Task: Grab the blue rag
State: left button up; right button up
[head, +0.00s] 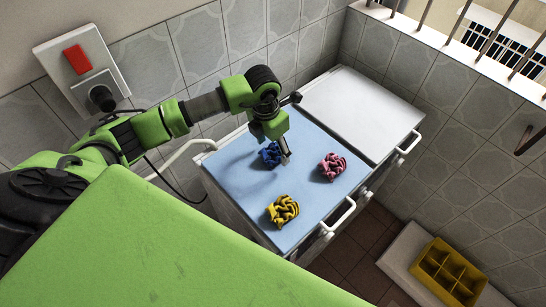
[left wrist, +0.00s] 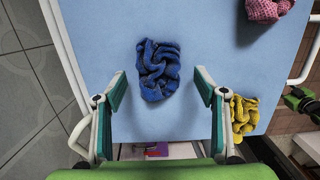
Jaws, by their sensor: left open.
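The blue rag (head: 271,154) lies crumpled on the light blue top of a cabinet (head: 232,165), towards its far left part. In the left wrist view the blue rag (left wrist: 158,70) lies ahead of and between the two open fingers. My left gripper (head: 286,158) is above the cabinet top, close to the rag, pointing down. In the left wrist view my left gripper (left wrist: 160,90) is open and empty, its fingers wide apart on either side of the rag's lower end.
A pink rag (head: 332,166) lies right of the blue one, and a yellow rag (head: 283,211) lies nearer the front. A white-topped cabinet (head: 360,108) adjoins behind. White handles (head: 340,217) stick out along the front. A yellow crate (head: 447,274) sits lower right. Tiled walls close the back.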

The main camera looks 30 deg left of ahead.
pick_arm(q)
jog(key=f, duration=0.1)
jog(key=f+b, duration=0.1)
jog(key=shift+w+f, duration=0.25)
jog(key=shift+f, duration=0.05)
jog(key=shift+s+r, duration=0.1)
jog(key=c, duration=1.1)
jog(key=shift+c, duration=0.2)
jog(key=shift+r, duration=0.1)
